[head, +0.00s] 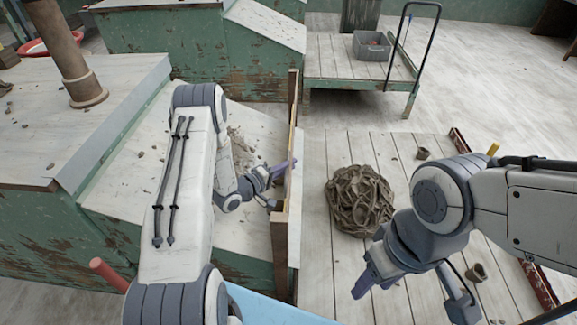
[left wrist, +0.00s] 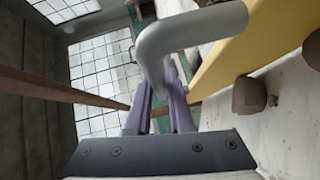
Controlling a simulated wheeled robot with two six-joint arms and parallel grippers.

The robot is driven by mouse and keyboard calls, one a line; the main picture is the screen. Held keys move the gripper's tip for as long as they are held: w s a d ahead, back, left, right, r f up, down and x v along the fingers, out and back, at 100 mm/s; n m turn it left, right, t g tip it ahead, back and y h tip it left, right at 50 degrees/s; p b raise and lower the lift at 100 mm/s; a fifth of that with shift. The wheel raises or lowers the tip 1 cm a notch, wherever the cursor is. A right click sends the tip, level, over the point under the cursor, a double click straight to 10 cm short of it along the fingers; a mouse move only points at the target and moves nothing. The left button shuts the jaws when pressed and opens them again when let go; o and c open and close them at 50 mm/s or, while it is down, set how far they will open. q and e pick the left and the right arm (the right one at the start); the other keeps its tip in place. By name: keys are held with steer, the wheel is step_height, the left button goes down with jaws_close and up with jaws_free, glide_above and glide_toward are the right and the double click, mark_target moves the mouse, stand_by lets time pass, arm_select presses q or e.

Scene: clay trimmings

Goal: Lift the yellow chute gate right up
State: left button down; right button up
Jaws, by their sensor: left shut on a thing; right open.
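The yellow chute gate (left wrist: 240,42) shows as a broad yellow panel in the left wrist view. A bent light grey handle (left wrist: 200,28) lies in front of it. My left gripper (left wrist: 160,100) has its purple fingers closed on this handle. In the head view my left gripper (head: 281,178) is at the low end of the sloping chute (head: 135,185), beside a wooden post (head: 280,235). The gate is seen nearly edge-on there and is hard to make out. My right gripper (head: 412,298) is open and empty, above the planked surface at the lower right.
A brown clay heap (head: 360,200) lies on the planks (head: 325,155) right of the chute. Small pots (head: 423,153) stand near it. Clay lumps (left wrist: 248,95) show near the gate. A cart (head: 340,60) with a grey bin (head: 371,46) stands behind. A pipe (head: 68,50) rises at left.

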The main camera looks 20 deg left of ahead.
arm_select(q)
step_height(320, 180, up, 4)
steer(key=shift+r+p, duration=0.1)
steer(key=shift+p, duration=1.1)
steer(key=c, duration=0.8)
jaws_free()
steer(key=v, duration=1)
steer(key=shift+s+a+f, duration=0.15)
steer(key=shift+s+f, duration=0.15)
